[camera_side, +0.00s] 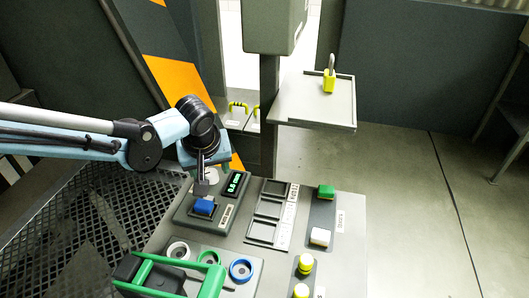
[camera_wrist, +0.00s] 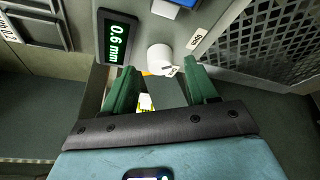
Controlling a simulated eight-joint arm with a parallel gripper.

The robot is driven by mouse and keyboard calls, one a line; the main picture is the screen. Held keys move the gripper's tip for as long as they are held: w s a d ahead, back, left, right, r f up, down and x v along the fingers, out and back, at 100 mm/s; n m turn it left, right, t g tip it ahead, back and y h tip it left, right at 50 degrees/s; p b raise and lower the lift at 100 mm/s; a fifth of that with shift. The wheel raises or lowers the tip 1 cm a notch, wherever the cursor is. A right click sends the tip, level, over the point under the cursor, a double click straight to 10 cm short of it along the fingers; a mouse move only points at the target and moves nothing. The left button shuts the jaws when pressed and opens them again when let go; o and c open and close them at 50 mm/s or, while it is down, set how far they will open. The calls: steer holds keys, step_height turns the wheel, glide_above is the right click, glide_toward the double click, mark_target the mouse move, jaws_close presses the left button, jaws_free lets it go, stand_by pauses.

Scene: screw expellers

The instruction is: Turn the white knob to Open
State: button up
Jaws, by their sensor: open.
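The white knob (camera_wrist: 160,58) is a round white cylinder on the grey control panel, with a small marked white tab at its lower right edge in the wrist view. In the side view the knob (camera_side: 212,175) is partly hidden behind my gripper. My gripper (camera_wrist: 158,72) is open, its two green fingers apart on either side of the knob's line. The knob shows at and just beyond the fingertips; I cannot tell whether they touch it. In the side view my gripper (camera_side: 203,182) hangs over the panel's back left, beside the display (camera_side: 236,184) reading 0.6 mm.
A blue button (camera_side: 204,206) sits just in front of the knob. White, green and blue rings (camera_side: 241,270), a green-handled piece (camera_side: 165,270), yellow knobs and green and white switches (camera_side: 320,237) share the panel. A grey tray (camera_side: 313,112) stands behind. Black mesh (camera_side: 95,215) lies left.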

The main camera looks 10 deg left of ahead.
steer(key=v, duration=1)
steer(key=shift+r, duration=0.2)
steer(key=s+a+m+t+h, duration=0.1)
steer(key=s+a+m, duration=0.2)
steer(key=s+a, duration=0.3)
steer(key=s+a+m+t, duration=0.2)
steer(key=s+a, duration=0.5)
steer(key=a, duration=0.8)
steer(key=shift+s+a+m+h, duration=0.25)
steer(key=shift+a+m+h, duration=0.15)
steer(key=shift+m, duration=0.1)
